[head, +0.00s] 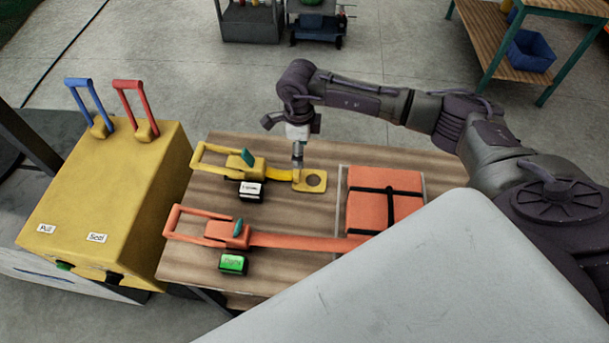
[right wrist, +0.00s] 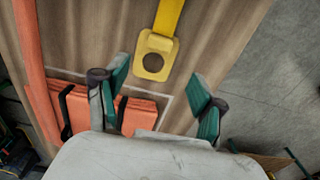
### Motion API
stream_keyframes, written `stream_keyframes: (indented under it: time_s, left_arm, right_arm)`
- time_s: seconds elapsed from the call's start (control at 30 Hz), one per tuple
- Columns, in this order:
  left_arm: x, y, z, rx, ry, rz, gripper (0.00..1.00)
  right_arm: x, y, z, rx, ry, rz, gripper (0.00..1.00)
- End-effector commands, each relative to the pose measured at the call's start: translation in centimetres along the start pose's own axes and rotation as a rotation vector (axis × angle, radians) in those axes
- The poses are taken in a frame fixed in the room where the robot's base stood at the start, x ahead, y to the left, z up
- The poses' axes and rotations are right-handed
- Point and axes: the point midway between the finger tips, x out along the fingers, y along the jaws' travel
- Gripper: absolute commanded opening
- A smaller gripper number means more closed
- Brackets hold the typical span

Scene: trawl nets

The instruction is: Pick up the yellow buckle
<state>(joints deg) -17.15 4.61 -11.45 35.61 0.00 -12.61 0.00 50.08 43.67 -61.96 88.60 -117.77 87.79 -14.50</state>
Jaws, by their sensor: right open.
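A flat yellow buckle plate with a round hole (head: 315,182) lies on the wooden table at the end of a short yellow strap (head: 280,175). The strap runs to a yellow ratchet piece with a loop handle and green lever (head: 228,160). In the right wrist view the yellow plate (right wrist: 155,58) lies flat, just beyond and between my fingertips. My right gripper (head: 298,163) points down by the plate. It is open and empty, with its green-padded fingers (right wrist: 160,88) apart. My left gripper is not in view.
An orange ratchet (head: 228,233) and its orange strap (head: 300,241) lie nearer on the table (head: 210,262). A folded orange bundle with black bands (head: 385,197) lies right of the plate. A yellow box with blue and red levers (head: 105,190) stands left.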

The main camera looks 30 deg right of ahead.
Motion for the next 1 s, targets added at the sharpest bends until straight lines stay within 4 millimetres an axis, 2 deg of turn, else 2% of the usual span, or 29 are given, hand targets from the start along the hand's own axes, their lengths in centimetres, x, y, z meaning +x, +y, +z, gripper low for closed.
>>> stream_keyframes:
  time_s: [0.1,0.2,0.47,0.6,0.7,0.83,1.0]
  left_arm:
    - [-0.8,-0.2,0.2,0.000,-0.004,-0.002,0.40]
    - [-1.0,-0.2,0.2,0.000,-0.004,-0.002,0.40]
    - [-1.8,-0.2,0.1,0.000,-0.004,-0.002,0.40]
    - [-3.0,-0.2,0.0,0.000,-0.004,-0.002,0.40]
    - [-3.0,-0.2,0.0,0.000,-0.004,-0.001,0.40]
    - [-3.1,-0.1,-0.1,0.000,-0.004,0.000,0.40]
    - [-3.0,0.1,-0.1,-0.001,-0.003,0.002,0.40]
  right_arm:
    - [2.3,0.2,0.0,0.000,0.002,0.004,0.69]
    - [3.7,0.1,0.1,0.001,-0.001,0.002,0.69]
    - [5.6,0.3,0.2,0.001,-0.001,0.004,0.69]
    - [7.7,0.6,0.3,0.001,0.000,0.005,0.69]
    - [9.2,0.5,0.3,0.001,-0.001,0.004,0.69]
    - [10.0,0.4,0.4,0.000,-0.003,0.002,0.69]
    - [10.1,0.4,0.4,0.000,-0.004,0.002,0.69]
